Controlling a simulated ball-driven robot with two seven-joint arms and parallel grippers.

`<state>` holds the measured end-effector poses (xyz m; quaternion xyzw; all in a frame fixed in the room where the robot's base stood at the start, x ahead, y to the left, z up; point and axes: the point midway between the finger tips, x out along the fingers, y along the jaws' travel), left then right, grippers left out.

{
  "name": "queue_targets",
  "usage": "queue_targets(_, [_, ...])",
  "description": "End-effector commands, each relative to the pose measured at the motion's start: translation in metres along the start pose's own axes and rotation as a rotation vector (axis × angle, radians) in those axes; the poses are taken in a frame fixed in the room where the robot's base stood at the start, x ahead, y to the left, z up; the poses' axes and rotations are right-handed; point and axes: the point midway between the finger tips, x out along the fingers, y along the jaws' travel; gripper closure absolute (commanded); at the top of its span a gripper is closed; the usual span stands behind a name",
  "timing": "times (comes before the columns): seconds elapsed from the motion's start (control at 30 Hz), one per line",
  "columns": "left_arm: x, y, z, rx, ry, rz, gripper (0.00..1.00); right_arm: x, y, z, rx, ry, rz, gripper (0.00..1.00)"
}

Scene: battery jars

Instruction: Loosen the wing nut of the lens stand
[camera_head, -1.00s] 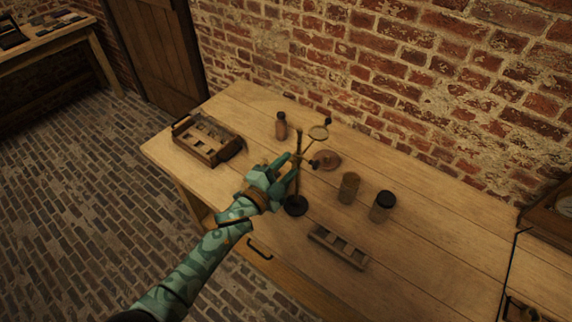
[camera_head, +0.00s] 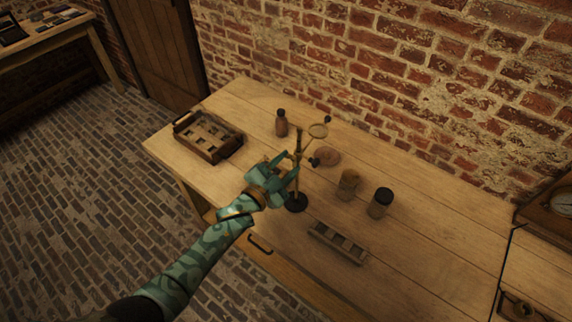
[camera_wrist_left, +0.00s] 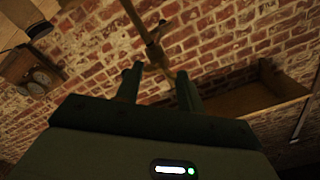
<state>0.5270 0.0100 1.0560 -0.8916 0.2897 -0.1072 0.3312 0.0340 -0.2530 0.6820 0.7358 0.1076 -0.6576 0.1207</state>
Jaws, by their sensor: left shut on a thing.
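The lens stand has a round black base (camera_head: 296,203), an upright brass rod (camera_head: 298,145) and a brass lens ring (camera_head: 318,130) on a side arm. My left gripper (camera_head: 291,169) is at the rod, partway up, in the head view. In the left wrist view its two fingers (camera_wrist_left: 158,80) are on either side of a small brass part (camera_wrist_left: 156,66) by the rod, which looks like the wing nut. The gripper is shut on it. The fingers partly hide this part, so its angle is unclear. My right gripper is not in view.
A wooden crate with compartments (camera_head: 180,124) stands at the table's left. A brown bottle (camera_head: 281,124), a round copper-coloured piece (camera_head: 327,157), a brown jar (camera_head: 348,185), a dark-lidded jar (camera_head: 379,204) and a slotted wooden rack (camera_head: 338,243) stand around the stand. The front right tabletop is clear.

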Motion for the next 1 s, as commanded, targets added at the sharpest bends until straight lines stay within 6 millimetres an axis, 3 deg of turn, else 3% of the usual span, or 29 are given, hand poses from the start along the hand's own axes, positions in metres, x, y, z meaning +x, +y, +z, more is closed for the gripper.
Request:
queue_targets(0.2, [0.000, -0.001, -0.001, 0.001, 0.002, -0.001, 0.85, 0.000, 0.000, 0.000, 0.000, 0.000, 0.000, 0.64])
queue_targets(0.23, [0.000, -0.001, -0.001, 0.001, 0.002, -0.001, 0.56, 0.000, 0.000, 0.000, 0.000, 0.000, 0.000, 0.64])
queue_targets(0.3, [0.000, -0.001, -0.001, 0.001, 0.002, -0.001, 0.40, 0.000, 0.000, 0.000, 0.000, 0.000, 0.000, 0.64])
queue_targets(0.67, [-0.006, -0.001, 0.000, 0.002, -0.001, 0.000, 0.40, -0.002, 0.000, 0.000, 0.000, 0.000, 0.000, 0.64])
queue_targets(0.77, [-0.021, -0.001, 0.000, 0.002, -0.001, 0.001, 0.40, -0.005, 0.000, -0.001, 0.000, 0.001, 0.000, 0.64])
queue_targets(1.0, [-0.085, 0.000, 0.000, 0.002, -0.002, 0.002, 0.40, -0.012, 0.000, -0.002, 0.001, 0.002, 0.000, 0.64])
